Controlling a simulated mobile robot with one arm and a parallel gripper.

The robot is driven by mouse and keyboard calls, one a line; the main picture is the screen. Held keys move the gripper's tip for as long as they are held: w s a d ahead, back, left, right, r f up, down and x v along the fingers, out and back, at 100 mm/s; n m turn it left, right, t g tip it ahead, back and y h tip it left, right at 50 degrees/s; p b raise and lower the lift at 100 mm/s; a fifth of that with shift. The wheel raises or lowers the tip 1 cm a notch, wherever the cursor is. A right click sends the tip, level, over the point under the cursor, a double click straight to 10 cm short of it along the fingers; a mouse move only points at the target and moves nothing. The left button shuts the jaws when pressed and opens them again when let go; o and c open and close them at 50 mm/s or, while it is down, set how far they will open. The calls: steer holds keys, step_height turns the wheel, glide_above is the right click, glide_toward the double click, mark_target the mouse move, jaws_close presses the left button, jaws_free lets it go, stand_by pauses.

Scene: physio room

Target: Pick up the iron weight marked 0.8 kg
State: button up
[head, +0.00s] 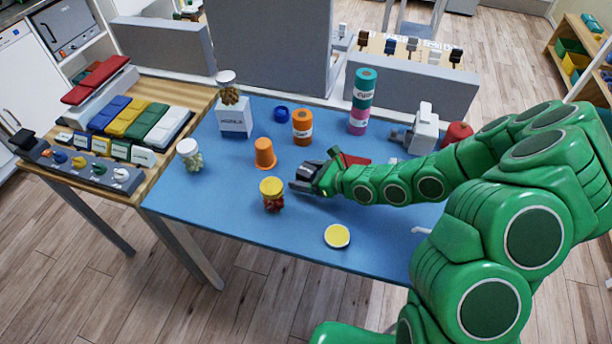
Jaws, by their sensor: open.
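I cannot make out an iron weight marked 0.8 kg; no such marking is readable. Small dark, blue, yellow and white pieces stand on a grey rack (85,166) on the wooden table at the left, too small to identify. My gripper (296,186) is open and empty, low over the blue table (225,215), with its fingers pointing left. It is just right of a yellow-lidded jar with red contents (272,195). My arm comes in from the right and hides part of the table and a red flat object (354,160) behind the gripper.
An orange cup (264,153), an orange tub (302,127), stacked teal and pink tubs (361,100) and a white box with a jar on it (235,120) stand behind. A white-lidded jar (189,155) is left. A yellow lid (337,236) lies in front. The front left is clear.

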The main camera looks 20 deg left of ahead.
steer(key=shift+x, duration=0.8)
jaws_close()
